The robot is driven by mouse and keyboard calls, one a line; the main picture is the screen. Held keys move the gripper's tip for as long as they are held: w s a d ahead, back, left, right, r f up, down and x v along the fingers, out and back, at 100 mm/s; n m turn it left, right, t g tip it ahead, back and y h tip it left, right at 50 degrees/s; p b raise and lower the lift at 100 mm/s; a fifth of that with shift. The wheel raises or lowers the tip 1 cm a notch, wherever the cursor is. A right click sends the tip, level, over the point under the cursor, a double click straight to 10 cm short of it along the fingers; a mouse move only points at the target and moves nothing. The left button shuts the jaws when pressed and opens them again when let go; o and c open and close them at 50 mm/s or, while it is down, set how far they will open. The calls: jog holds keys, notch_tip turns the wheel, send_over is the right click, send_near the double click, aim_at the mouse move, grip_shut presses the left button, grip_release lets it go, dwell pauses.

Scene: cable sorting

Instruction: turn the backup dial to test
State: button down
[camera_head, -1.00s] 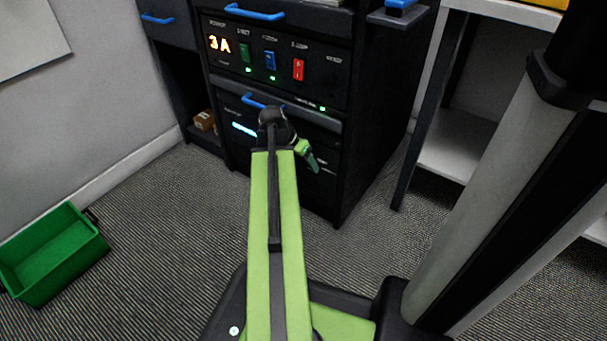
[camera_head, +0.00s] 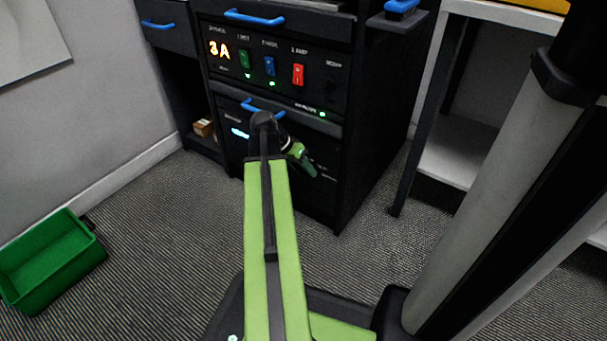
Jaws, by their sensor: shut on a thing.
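My gripper (camera_head: 302,160) is at the front of the lower dark panel of the cabinet, at the far end of my green arm. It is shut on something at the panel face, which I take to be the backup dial. The dial itself is hidden behind the gripper and the wrist, so its pointer and its setting cannot be read. Small pale labels show on the panel near the jaws, too small to read. A lit blue-white display (camera_head: 240,133) shows on the same panel, left of my wrist.
A blue handle (camera_head: 262,106) is just above my wrist. A green bin (camera_head: 50,262) stands on the floor at left. A white shelf (camera_head: 447,150) is at right.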

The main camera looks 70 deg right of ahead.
jog(key=shift+w+f+g, duration=0.1)
jog(key=shift+w+g, duration=0.25)
jog(key=shift+g, duration=0.15)
jog(key=c, duration=0.9)
grip_release()
jog(key=shift+s, duration=0.1)
jog(key=shift+p+v, duration=7)
jog(key=shift+v, duration=1.75)
jog(key=shift+d+f, duration=0.1)
jog(key=shift+d, duration=0.05)
